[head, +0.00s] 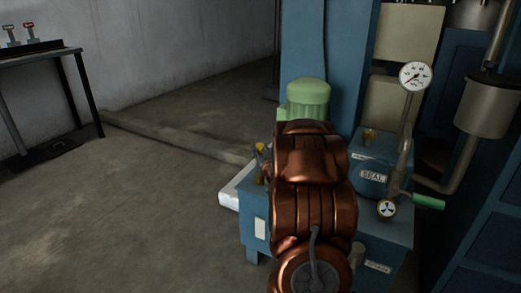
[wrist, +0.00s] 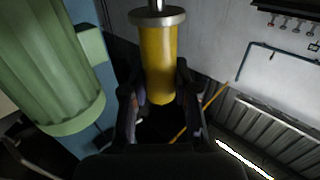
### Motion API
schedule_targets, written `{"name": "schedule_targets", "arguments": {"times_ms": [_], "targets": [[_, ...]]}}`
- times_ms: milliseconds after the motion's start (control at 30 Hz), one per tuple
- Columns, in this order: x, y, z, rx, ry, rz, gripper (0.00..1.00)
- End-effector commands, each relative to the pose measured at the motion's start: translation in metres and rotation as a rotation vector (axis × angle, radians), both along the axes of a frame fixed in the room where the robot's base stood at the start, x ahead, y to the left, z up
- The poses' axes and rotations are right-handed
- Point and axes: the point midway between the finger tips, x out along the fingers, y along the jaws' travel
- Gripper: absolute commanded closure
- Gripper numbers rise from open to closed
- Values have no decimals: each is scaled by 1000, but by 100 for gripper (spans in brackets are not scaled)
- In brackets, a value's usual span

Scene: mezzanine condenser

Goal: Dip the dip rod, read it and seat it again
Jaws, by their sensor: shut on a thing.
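My gripper (wrist: 157,84) is shut on the yellow handle of the dip rod (wrist: 158,55). In the wrist view, a grey metal collar and a thin bright shaft continue from the handle to the top edge, where the shaft is cut off. In the head view, a little of the yellow (head: 259,147) shows left of my copper arm, beside the blue housing. My arm hides most of my gripper (head: 263,163) there. The rod's far end is hidden, so I cannot tell whether it sits in its hole. No oil mark on the rod is visible.
A green ribbed motor (head: 307,100) stands close behind; it also fills the wrist view's left side (wrist: 45,65). Right are a blue tank marked SEAL (head: 372,176), a dial gauge (head: 415,76) and a green-handled lever (head: 428,202). Open floor (head: 130,210) lies left, with a bench (head: 40,54) beyond.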

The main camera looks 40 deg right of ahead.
Motion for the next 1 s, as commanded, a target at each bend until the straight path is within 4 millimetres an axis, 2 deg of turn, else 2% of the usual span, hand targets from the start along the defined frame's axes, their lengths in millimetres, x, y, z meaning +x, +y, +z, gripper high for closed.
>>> {"name": "schedule_targets", "arguments": {"times_ms": [1000], "targets": [[0, 0, -21, 0, -1, 0, 100]]}}
